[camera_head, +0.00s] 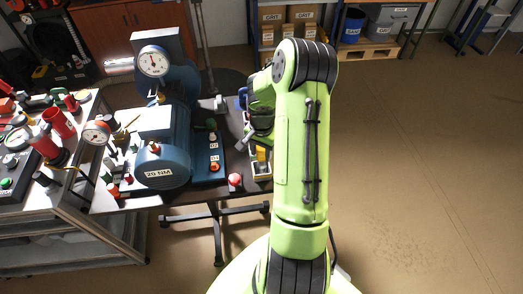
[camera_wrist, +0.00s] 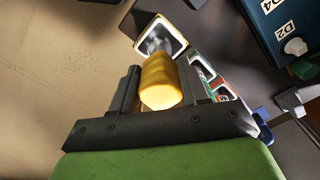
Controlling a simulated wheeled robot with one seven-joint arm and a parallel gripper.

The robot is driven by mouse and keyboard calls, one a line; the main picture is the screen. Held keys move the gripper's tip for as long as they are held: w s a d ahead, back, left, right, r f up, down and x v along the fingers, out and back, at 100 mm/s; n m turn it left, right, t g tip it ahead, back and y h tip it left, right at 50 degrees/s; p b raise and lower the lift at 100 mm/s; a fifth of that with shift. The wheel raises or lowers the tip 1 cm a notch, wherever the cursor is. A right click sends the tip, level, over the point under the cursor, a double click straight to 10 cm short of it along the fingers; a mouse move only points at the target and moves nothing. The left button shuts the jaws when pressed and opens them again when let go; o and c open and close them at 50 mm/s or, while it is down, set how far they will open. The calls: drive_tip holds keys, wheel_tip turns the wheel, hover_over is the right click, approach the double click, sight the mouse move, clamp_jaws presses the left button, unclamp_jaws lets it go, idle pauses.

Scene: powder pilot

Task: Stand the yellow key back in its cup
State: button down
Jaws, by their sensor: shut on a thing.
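In the wrist view my gripper (camera_wrist: 160,84) is shut on the yellow key (camera_wrist: 161,80), with its rounded yellow end between the two dark fingers. Just beyond it is a square, pale-rimmed cup (camera_wrist: 178,24) with yellowish sides and a grey inside. The key lines up close to the cup's opening; I cannot tell whether its far end is inside. In the head view my gripper (camera_head: 258,132) is partly hidden by my green arm, above the table's right end. A small yellow patch (camera_head: 261,154) shows below it, too small to tell key from cup.
A blue machine (camera_head: 165,145) with a dial gauge stands left of my gripper, beside a blue panel with knobs (camera_head: 208,160). A red knob (camera_head: 235,180) is near the table's front edge. Beside the cup is a compartmented holder (camera_wrist: 207,78). The floor at right is clear.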

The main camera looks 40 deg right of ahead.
drive_tip(key=shift+f+b, duration=1.2)
drive_tip(key=shift+f, duration=0.15)
drive_tip(key=shift+c, duration=2.4)
unclamp_jaws()
wheel_tip(320, 180, up, 16)
drive_tip(key=p, duration=0.2)
